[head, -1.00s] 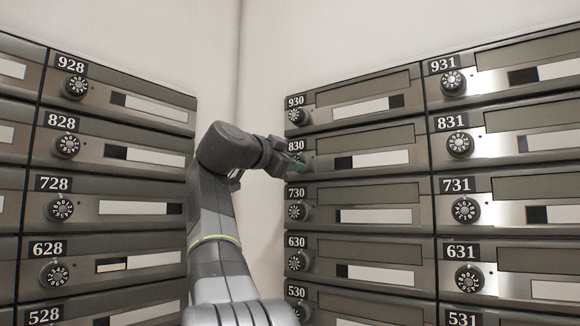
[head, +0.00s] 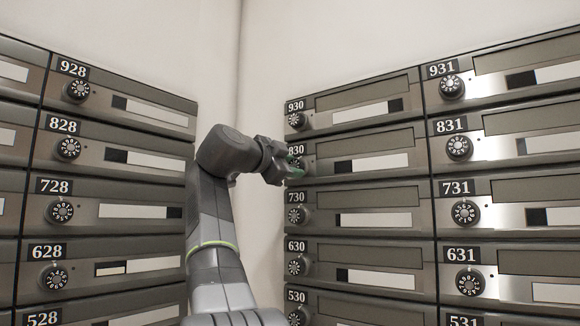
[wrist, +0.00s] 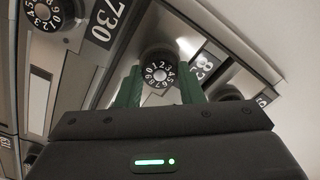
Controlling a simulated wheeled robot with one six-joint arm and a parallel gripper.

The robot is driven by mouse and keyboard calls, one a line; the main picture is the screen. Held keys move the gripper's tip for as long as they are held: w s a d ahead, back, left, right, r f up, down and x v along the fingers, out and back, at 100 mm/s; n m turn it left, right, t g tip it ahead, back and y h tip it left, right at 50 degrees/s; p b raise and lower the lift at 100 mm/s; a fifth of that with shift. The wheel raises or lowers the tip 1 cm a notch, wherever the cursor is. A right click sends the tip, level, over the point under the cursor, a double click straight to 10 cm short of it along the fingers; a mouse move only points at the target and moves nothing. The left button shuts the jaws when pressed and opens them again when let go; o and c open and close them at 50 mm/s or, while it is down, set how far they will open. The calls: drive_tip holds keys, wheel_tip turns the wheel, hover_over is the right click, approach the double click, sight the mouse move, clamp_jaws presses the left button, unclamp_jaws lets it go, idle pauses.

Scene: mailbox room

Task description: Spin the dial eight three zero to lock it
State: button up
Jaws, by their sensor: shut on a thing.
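Mailbox 830 (head: 350,148) is in the right-hand bank, in its left column. Its black dial with white numerals shows in the wrist view (wrist: 159,72). My gripper (head: 297,161) reaches it from the left and hides most of the dial in the head view. In the wrist view its two green fingers (wrist: 160,82) stand on either side of the dial, shut on it. The tilted 830 label (wrist: 203,65) is partly hidden behind the right finger.
Mailbox 930 (head: 350,105) is just above and mailbox 730 (head: 350,205) just below, each with its own protruding dial. Another bank with mailbox 828 (head: 130,146) stands left of my arm. A bare wall corner (head: 240,70) lies between the banks.

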drive_tip(key=o, duration=1)
drive_tip(key=b+v, duration=0.1)
drive_tip(key=v, duration=1.3)
drive_tip(key=shift+w+d, duration=0.1)
drive_tip(key=shift+w, duration=0.05)
drive_tip(key=p+x, duration=0.1)
drive_tip(key=x, duration=1.2)
drive_tip(key=shift+w+d, duration=0.2)
drive_tip(key=shift+w, duration=0.1)
